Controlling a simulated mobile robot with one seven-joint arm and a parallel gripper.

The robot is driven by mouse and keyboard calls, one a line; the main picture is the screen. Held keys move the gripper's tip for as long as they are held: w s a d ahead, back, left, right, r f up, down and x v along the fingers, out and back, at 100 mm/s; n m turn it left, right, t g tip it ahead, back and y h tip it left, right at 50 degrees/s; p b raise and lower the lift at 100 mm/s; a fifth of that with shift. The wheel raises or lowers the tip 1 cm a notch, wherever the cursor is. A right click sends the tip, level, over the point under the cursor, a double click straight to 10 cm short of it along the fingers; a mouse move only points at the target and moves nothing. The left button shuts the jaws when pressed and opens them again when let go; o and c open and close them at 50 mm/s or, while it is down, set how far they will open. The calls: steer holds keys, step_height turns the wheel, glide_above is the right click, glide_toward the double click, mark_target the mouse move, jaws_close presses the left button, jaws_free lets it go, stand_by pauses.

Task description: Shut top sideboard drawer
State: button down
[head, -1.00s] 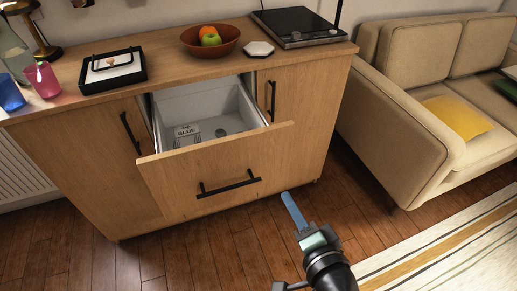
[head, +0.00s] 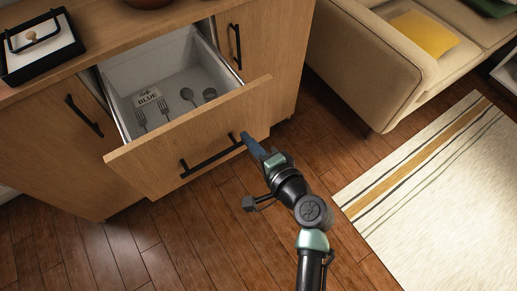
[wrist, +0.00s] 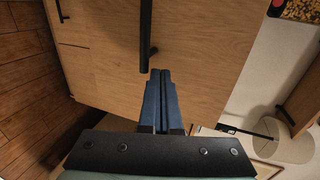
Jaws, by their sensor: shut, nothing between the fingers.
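The top sideboard drawer (head: 240,103) stands pulled out, with its wooden front well forward of the cabinet. Its black bar handle (head: 211,156) runs along the front. My gripper (head: 248,140) is at the right end of the handle, in front of the drawer front. In the wrist view the blue fingers (wrist: 160,74) are closed together with nothing between them, their tips beside the end of the handle (wrist: 146,35). I cannot tell whether they touch the drawer front.
The wooden sideboard (head: 45,140) has side doors with black handles left and right of the drawer. A black-rimmed tray (head: 40,45) sits on top. A beige sofa (head: 370,65) stands to the right. Wooden floor (head: 190,240) and a striped rug (head: 440,180) lie clear in front.

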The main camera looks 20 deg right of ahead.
steer(key=shift+x, duration=1.35)
